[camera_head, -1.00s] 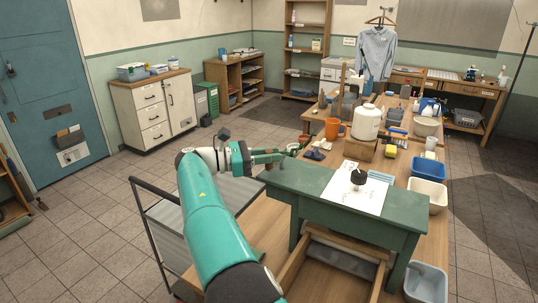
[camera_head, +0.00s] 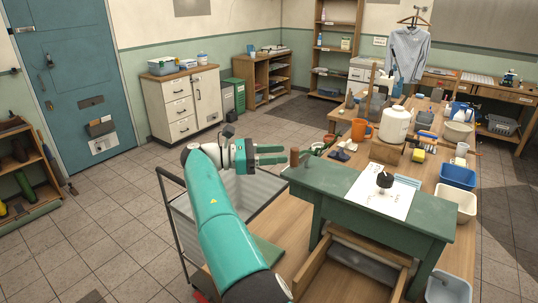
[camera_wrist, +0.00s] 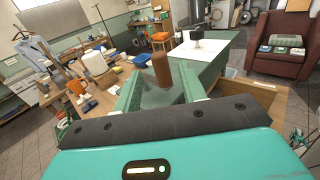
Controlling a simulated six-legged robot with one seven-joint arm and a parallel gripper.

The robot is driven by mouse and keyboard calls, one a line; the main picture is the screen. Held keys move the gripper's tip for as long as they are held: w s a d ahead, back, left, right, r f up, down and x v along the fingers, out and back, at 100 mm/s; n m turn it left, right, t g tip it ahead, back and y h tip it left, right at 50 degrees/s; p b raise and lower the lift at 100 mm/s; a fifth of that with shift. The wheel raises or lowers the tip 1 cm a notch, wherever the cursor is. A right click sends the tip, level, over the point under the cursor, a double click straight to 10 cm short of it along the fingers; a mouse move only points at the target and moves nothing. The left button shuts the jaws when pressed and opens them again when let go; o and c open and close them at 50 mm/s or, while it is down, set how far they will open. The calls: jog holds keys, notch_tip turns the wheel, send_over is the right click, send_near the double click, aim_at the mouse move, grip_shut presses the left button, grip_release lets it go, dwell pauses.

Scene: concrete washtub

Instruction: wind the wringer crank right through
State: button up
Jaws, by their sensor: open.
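An upright brown wooden grip (camera_head: 294,158), which looks like the crank's handle, stands by the left corner of the green bench (camera_head: 335,190). My gripper (camera_head: 283,155) is open and level with it, with the fingertips just left of the grip in the head view. In the wrist view the grip (camera_wrist: 162,70) shows between the two green fingers of my gripper (camera_wrist: 162,85), apparently not clamped. I cannot tell whether either finger touches it. The crank arm below the grip and any rollers are hidden or not clear.
A black knobbed object (camera_head: 385,180) stands on a white sheet on the bench. A white jug (camera_head: 394,125), an orange mug (camera_head: 360,130) and a blue tub (camera_head: 458,177) are beyond it. An open wooden drawer (camera_head: 350,270) lies below. Tiled floor at left is clear.

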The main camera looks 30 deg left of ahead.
jog(key=shift+v, duration=0.95)
jog(key=shift+s, duration=0.1)
